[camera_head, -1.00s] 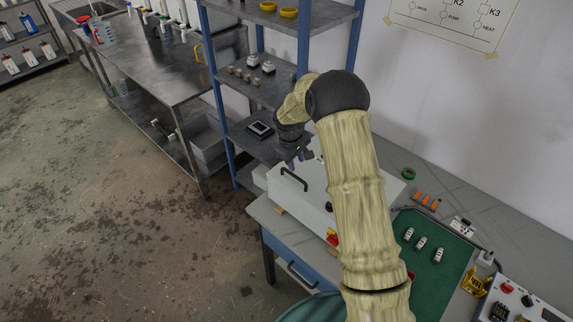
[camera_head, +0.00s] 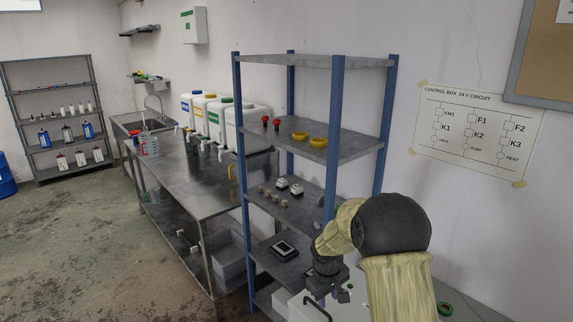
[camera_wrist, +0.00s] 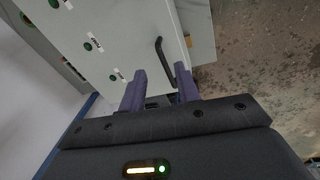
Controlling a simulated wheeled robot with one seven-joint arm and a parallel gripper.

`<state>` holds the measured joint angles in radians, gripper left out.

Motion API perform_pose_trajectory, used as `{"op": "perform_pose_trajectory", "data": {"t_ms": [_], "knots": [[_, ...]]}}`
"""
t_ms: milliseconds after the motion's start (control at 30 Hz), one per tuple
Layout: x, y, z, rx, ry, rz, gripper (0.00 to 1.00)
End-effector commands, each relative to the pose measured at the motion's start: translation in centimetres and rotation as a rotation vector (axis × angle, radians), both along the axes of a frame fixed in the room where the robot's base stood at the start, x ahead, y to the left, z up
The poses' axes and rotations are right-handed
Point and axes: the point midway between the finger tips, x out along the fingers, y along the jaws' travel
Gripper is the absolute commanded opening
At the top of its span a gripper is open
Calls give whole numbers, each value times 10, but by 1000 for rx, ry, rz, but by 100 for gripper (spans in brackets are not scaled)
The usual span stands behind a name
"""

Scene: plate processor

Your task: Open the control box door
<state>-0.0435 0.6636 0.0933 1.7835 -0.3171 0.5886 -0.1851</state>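The white control box (camera_wrist: 120,35) fills the upper middle of the wrist view, its panel carrying green round lamps with small labels. A black bar handle (camera_wrist: 161,58) is on this panel near its right edge; I see no gap at the door. In the head view only part of the box (camera_head: 294,309) and its handle (camera_head: 318,304) show at the bottom edge. My gripper (camera_wrist: 160,70) has its two purple fingers apart, with the handle's lower part in the space between them in the picture. I cannot tell whether they touch it. In the head view my gripper (camera_head: 338,294) is just above the box.
A blue-posted shelf unit (camera_head: 240,150) stands close behind my gripper, with a dark device (camera_head: 284,249) on a low shelf. A steel bench (camera_head: 190,180) is further left. A circuit poster (camera_head: 478,130) hangs on the wall. Open floor (camera_head: 90,250) lies left.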

Motion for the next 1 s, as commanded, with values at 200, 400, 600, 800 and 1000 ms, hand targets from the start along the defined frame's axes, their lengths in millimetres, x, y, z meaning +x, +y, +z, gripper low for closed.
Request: {"op": "perform_pose_trajectory", "data": {"t_ms": [200, 400, 600, 800, 1000], "knots": [[-69, -14, 29, 60, -34, -154, 33], [-137, -24, 45, 117, -68, -307, 33], [-205, -31, 48, 174, -101, -460, 33], [-236, -34, 47, 201, -115, -533, 33], [-237, -34, 48, 202, -115, -535, 33]]}}
